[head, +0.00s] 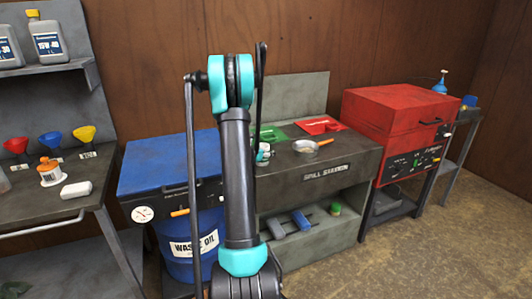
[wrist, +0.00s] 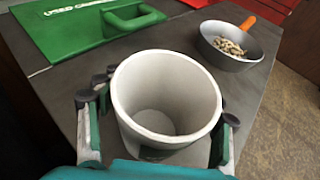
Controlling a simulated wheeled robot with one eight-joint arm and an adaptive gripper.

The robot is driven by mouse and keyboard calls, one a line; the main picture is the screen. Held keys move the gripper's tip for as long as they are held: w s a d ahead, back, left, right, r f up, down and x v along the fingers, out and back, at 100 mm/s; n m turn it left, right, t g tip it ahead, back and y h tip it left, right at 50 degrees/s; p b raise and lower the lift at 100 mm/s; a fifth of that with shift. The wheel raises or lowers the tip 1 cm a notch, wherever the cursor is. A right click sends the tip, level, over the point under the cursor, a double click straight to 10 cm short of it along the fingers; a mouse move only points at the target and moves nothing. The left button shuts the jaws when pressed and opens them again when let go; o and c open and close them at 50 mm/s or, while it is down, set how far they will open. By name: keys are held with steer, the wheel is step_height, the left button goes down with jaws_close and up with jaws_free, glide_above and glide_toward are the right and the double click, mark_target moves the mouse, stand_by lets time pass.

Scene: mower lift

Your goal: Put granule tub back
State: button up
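The granule tub (wrist: 165,100) is a white, open-topped round tub with some green on its outside. In the wrist view I look down into it, and its inside is empty. My gripper (wrist: 160,115) has one finger on each side of the tub. The fingers are close to its wall, but I cannot tell if they press on it. In the head view the tub (head: 263,153) is mostly hidden behind my arm, at the left part of the spill station top (head: 345,150). Its base is hidden, so I cannot tell if it rests on the top.
A metal pan (wrist: 230,48) with an orange handle holds granules, right behind the tub. A green lid with a handle (wrist: 85,28) lies behind left, and a red one (head: 320,125) beside it. A blue waste oil drum (head: 185,255) and a red cabinet (head: 390,125) flank the station.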

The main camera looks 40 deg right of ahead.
steer(key=shift+o, duration=0.8)
steer(key=shift+r, duration=0.1)
steer(key=shift+s+a+r, duration=0.1)
steer(key=shift+a+r, duration=0.05)
steer(key=shift+a, duration=0.15)
steer(key=v, duration=1.1)
steer(key=shift+s+a, duration=0.15)
steer(key=shift+a, duration=0.1)
steer(key=s+a+f+m+y, duration=0.2)
steer(key=s+a+m+y, duration=0.2)
steer(key=s+a+m, duration=0.3)
steer(key=s+a+f+m+g+y, duration=0.1)
steer(key=s+a+f+m+y, duration=0.2)
steer(key=s+a+m, duration=0.5)
steer(key=s+a+f+m+y, duration=0.3)
steer(key=s+a+m+y, duration=0.2)
steer(key=a, duration=1.6)
steer(key=s+m, duration=0.2)
steer(key=s, duration=0.2)
steer(key=shift+m+y, duration=0.3)
